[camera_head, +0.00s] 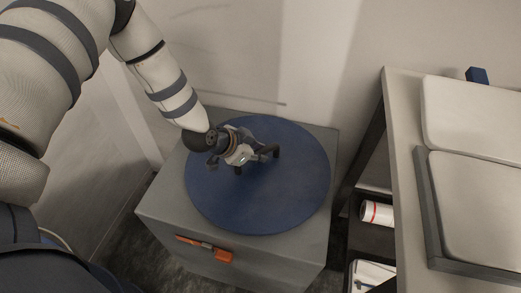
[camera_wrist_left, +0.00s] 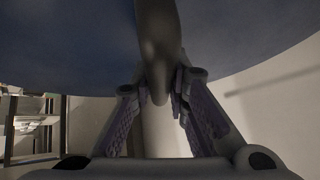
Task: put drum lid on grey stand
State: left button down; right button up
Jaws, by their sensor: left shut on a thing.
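The drum lid (camera_head: 295,195) is a large dark blue disc in the head view, over the top of the grey box-like stand (camera_head: 160,210). Whether it rests on the stand or hangs just above it, I cannot tell. My left gripper (camera_head: 256,157) is over the lid's upper middle, shut on its handle. In the left wrist view, the dark handle (camera_wrist_left: 158,45) runs between the fingers of the left gripper (camera_wrist_left: 163,90), with the blue lid (camera_wrist_left: 70,45) behind. The gripper hides part of the handle. My right gripper is out of view.
An orange latch (camera_head: 218,254) is on the stand's front. To the right, a bench (camera_head: 399,110) carries pale cushion-like slabs (camera_head: 480,200). A white roll with a red band (camera_head: 377,213) lies on a shelf below. A pale wall (camera_head: 270,50) stands close behind the stand.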

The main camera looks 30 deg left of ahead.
pick_arm(q)
jog(key=shift+w, duration=0.25)
jog(key=c, duration=1.6)
grip_release()
jog(key=shift+o, duration=0.2)
